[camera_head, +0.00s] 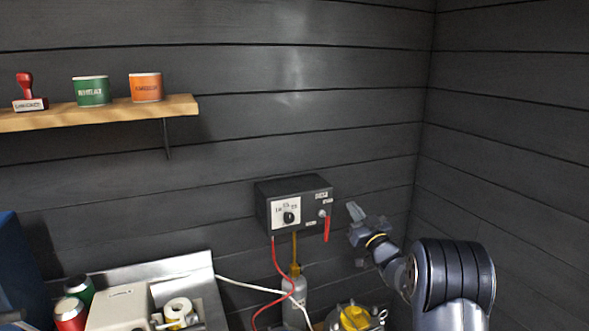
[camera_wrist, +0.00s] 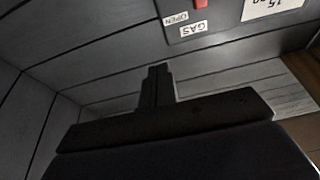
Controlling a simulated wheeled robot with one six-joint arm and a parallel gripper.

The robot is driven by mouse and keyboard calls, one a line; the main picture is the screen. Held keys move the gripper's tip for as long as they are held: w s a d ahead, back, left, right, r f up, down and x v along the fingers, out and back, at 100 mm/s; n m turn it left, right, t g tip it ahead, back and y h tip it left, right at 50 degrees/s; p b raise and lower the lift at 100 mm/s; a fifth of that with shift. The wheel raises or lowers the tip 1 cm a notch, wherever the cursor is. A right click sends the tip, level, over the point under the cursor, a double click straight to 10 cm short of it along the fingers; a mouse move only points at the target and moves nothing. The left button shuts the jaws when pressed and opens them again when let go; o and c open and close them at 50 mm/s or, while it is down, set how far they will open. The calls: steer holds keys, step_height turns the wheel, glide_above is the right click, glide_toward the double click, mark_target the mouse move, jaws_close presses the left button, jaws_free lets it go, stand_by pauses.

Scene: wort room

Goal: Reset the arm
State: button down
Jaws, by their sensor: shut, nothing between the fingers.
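My arm (camera_head: 452,280) rises at the lower right in the head view. My gripper (camera_head: 352,212) is at its end, just right of a black control box on the wall, with its fingers together and nothing held. In the wrist view the closed fingers (camera_wrist: 158,84) show as a dark shape in the middle, against the wall planks. The black box (camera_head: 292,185) has a white dial plate and a red lever (camera_head: 327,226) on its right side. The wrist view shows the box upside down at the top, with OPEN and GAS labels (camera_wrist: 190,28).
A wooden shelf (camera_head: 100,113) at upper left holds a red stamp, a green tin and an orange tin. Below the box are a gas bottle (camera_head: 294,300), a red hose and a yellow-topped item (camera_head: 355,318). A metal counter (camera_head: 205,283) with several items is at lower left.

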steer(key=shift+b+v, duration=0.55)
steer(key=shift+v, duration=1.9)
